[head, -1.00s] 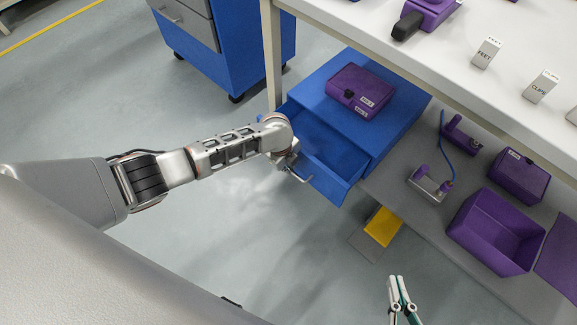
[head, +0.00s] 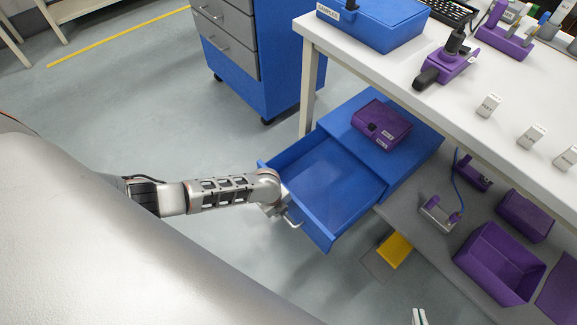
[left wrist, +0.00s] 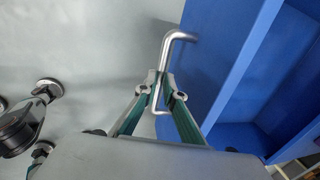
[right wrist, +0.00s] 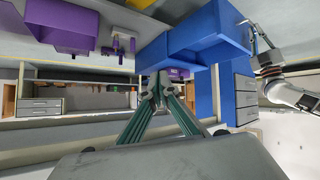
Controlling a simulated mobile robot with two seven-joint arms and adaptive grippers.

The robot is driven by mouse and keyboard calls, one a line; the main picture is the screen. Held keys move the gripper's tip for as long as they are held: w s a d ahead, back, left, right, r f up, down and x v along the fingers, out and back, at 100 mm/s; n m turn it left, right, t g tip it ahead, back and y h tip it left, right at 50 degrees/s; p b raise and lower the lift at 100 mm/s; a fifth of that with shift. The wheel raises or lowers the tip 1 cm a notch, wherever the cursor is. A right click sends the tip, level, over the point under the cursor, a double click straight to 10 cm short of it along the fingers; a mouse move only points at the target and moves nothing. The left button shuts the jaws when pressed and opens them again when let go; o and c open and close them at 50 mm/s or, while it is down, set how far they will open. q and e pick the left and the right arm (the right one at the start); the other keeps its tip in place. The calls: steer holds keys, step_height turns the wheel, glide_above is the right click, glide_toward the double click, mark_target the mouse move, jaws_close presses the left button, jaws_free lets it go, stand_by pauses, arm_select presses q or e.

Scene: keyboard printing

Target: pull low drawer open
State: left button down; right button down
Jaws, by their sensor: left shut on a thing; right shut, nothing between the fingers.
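The low blue drawer (head: 318,182) stands well open and looks empty inside. It slides out of a blue cabinet (head: 412,150) under the white table. Its metal handle (left wrist: 181,37) is a bent silver bar on the drawer front. My left gripper (left wrist: 163,86) is shut on the handle in the left wrist view; in the head view my wrist hides most of the fingers. My right gripper (head: 418,317) is at the bottom edge of the head view, away from the drawer. In the right wrist view its fingertips (right wrist: 160,84) are together and empty.
A purple box (head: 382,124) lies on the cabinet. A purple bin (head: 497,262) and other purple items sit on the grey lower shelf. A yellow pedal (head: 395,250) is on the floor to the right of the drawer. A blue wheeled cabinet (head: 275,60) stands behind.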

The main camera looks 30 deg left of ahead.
arm_select(q)
steer(key=shift+s+a+f, duration=0.1)
steer(key=shift+s+a, duration=0.1)
steer(key=shift+s, duration=0.7)
steer(key=c, duration=2.1)
jaws_free()
steer(key=shift+c, duration=0.2)
steer(key=shift+w, duration=0.1)
step_height(320, 180, up, 12)
steer(key=s, duration=0.2)
steer(key=shift+a, duration=0.4)
